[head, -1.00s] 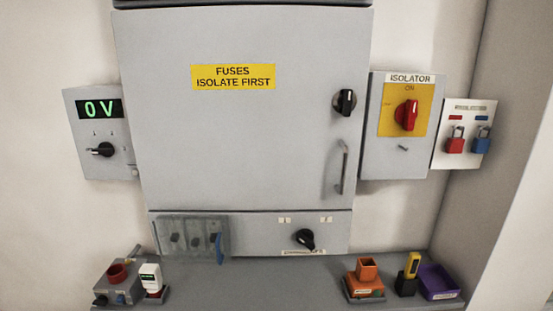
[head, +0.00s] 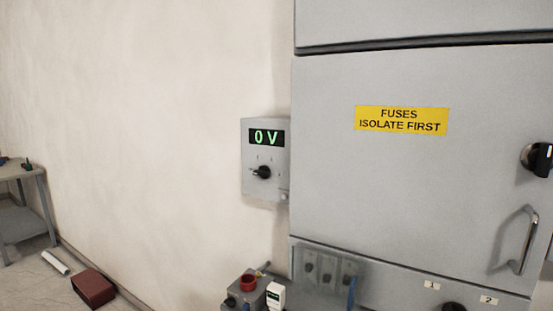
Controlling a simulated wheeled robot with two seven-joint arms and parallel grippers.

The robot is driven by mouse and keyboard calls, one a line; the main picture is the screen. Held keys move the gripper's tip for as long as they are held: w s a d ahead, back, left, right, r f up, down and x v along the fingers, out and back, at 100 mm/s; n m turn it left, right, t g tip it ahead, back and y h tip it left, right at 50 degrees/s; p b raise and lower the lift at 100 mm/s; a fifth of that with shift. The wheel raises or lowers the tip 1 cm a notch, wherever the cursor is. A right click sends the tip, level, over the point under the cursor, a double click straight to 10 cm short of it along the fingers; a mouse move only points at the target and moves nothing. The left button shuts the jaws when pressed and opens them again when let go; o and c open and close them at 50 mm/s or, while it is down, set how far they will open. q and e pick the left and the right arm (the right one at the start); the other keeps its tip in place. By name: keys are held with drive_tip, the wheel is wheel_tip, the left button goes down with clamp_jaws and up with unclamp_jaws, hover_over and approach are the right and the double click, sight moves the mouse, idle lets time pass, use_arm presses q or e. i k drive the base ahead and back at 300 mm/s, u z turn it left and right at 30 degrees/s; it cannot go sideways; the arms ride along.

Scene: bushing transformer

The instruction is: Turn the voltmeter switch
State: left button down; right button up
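The voltmeter (head: 283,165) is a grey box on the wall, left of the large cabinet, near the middle of the head view. Its display (head: 266,137) reads 0 V in green. Below the display is the black rotary voltmeter switch (head: 263,172), with its pointer toward the left. Small position marks sit around the switch, too small to read. Neither of my grippers shows in the view, and nothing touches the switch.
The grey cabinet (head: 400,190) with a yellow fuse label (head: 401,120), a black knob (head: 538,159) and a door handle (head: 522,241) fills the right. Small devices (head: 250,290) stand below the voltmeter. A table (head: 22,200) and a dark red box (head: 94,287) are at the left.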

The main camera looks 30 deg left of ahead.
sight(264, 171)
drive_tip(key=z, duration=2.95)
drive_tip(key=k, duration=0.7)
drive_tip(key=u, duration=2.35)
